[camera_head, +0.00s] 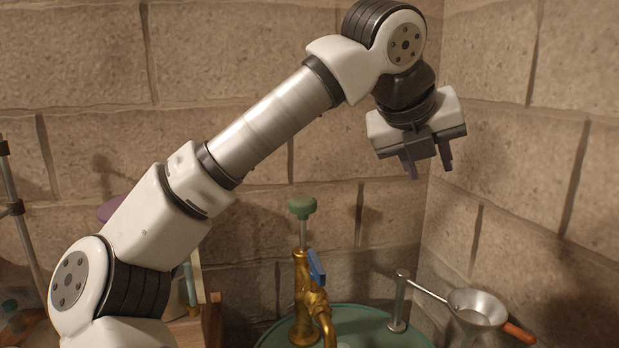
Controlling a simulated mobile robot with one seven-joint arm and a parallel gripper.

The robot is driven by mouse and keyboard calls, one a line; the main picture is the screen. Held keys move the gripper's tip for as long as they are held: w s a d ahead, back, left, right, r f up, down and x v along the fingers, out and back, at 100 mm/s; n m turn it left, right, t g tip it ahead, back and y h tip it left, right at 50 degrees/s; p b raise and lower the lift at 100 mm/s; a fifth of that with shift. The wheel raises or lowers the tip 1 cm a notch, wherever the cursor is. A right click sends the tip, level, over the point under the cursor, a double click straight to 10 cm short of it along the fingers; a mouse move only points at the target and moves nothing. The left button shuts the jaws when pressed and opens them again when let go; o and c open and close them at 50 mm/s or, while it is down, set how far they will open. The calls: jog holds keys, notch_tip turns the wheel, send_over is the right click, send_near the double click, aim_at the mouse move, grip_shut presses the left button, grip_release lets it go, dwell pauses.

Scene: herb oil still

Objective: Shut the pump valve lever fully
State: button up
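The brass pump (304,300) stands upright on a green drum top at the bottom middle. Its spout bends down toward the front. A blue lever (316,267) sits on the right side of the pump body, tilted steeply; I cannot tell how far it is turned. A green knob (301,207) tops the pump's thin rod. My gripper (428,170) hangs in the air above and to the right of the pump, fingers pointing down. Its two purple fingers are apart, with nothing between them.
The green drum top (372,340) also bears a metal post (400,300) with an arm holding a metal funnel (476,306) and an orange handle (519,333). Stone walls close in behind and at right. Air between gripper and pump is clear.

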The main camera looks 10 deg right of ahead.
aim_at(317, 261)
jog(key=w+a+f+n+y, duration=0.2)
jog(key=a+f+n+y, duration=0.15)
jog(key=a, duration=0.35)
jog(key=w+a+f+n+y, duration=0.2)
jog(key=w+a+f+y, duration=0.15)
jog(key=a, duration=0.35)
jog(key=x, duration=0.4)
jog(key=s+p+x, duration=0.1)
jog(key=x, duration=0.8)
jog(key=shift+s+d+f, duration=0.1)
jog(key=shift+f, duration=0.3)
grip_shut()
